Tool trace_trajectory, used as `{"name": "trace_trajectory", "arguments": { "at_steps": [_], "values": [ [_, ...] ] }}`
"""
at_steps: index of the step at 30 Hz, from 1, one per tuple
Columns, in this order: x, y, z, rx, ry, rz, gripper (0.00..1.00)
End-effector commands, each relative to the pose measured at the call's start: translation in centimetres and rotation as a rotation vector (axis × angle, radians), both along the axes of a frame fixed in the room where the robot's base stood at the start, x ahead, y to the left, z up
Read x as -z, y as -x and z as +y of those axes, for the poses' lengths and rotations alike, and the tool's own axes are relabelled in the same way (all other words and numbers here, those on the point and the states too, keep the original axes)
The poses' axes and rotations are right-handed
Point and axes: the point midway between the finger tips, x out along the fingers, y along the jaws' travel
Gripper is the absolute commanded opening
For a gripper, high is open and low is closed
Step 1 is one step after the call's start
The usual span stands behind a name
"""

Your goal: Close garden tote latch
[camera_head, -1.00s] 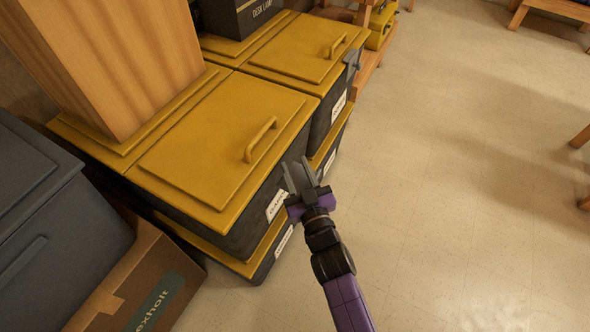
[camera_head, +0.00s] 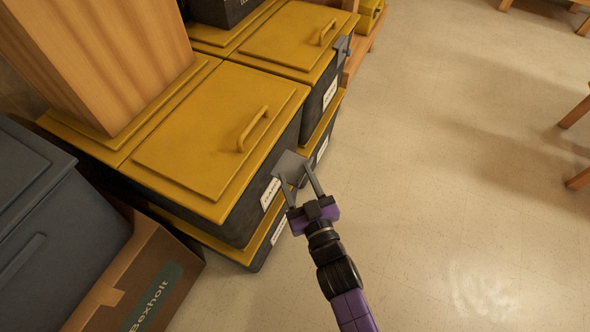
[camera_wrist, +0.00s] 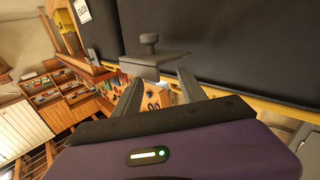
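The garden tote is a dark bin with a yellow lid (camera_head: 218,112) and a white front label (camera_head: 270,194), partly legible. Its grey latch (camera_head: 291,166) sticks out from the front near the lid's edge. In the wrist view the latch (camera_wrist: 155,58) is a flat grey plate with a round knob, against the dark tote wall. My gripper (camera_head: 296,174) is open, with one finger on each side of the latch plate in the head view. In the wrist view its fingertips (camera_wrist: 160,80) are spread just below the plate; contact cannot be told.
A similar yellow-lidded tote (camera_head: 290,40) with its own latch stands behind, and another (camera_head: 260,245) is underneath. A wooden block (camera_head: 105,60) rests on the lids at left. A cardboard box (camera_head: 135,280) and grey bin (camera_head: 45,215) stand at lower left.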

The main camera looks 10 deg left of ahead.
Motion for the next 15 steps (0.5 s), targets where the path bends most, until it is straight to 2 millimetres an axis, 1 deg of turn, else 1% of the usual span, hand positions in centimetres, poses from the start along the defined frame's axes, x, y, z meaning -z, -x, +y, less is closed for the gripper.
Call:
{"name": "trace_trajectory", "arguments": {
  "at_steps": [1,9,15],
  "values": [
    [1.1,0.7,-0.4,0.003,0.007,0.022,0.46],
    [1.0,2.2,-1.1,0.003,0.007,0.020,0.46],
    [0.6,2.6,-1.3,0.001,0.004,0.011,0.46]
  ]
}}
